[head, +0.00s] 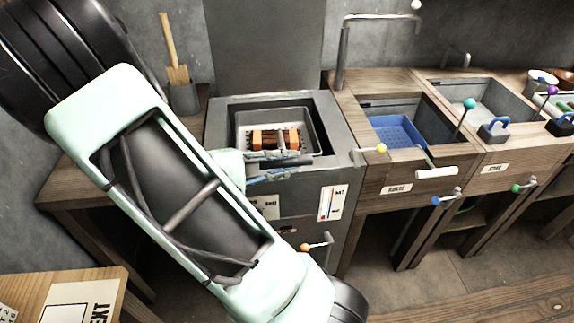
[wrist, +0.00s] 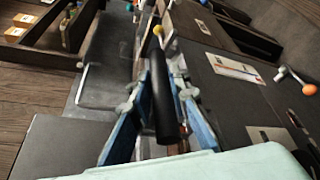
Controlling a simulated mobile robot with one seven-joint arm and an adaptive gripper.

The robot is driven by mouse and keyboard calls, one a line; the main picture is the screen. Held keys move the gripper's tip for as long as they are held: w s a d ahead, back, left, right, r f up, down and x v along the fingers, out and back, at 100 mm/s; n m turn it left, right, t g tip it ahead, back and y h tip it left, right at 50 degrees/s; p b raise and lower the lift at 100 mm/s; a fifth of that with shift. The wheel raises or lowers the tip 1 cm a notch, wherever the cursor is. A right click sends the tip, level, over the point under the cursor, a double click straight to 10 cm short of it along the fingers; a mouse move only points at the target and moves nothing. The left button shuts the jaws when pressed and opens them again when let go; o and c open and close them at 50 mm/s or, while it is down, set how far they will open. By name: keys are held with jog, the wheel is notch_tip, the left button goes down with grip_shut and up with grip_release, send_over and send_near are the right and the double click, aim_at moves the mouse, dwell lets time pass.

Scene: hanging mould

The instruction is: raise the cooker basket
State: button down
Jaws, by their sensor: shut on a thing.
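The cooker (head: 225,112) is a grey box with a square well in its top. The cooker basket (head: 243,131) sits inside the well, below the rim, with an orange-and-brown mould (head: 275,139) in it. The basket's black handle (head: 290,161) extends over the cooker's front edge. My gripper (head: 268,174) is at that edge, partly hidden by my arm. In the wrist view the blue fingers of my gripper (wrist: 158,100) are either side of the black handle (wrist: 163,90), shut on it. The basket's lower part is hidden in the well.
To the right, a wooden bench holds a sink with a blue basket (head: 394,130) and a second sink (head: 480,100). Levers with coloured knobs stick out, including a yellow knob (head: 381,149) and an orange knob (head: 305,247). A pot with a wooden tool (head: 182,95) stands left of the cooker.

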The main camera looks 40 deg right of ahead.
notch_tip(320, 180, up, 8)
jog(key=p, duration=0.4)
jog(key=shift+f+p, duration=0.1)
jog(key=shift+p, duration=0.2)
jog(key=shift+w, duration=0.1)
jog(key=c, duration=1.8)
grip_release()
jog(key=shift+c, duration=0.2)
jog(key=shift+w+a, duration=0.1)
jog(key=shift+a, duration=0.45)
jog(key=v, duration=1.1)
jog(key=shift+r, duration=0.2)
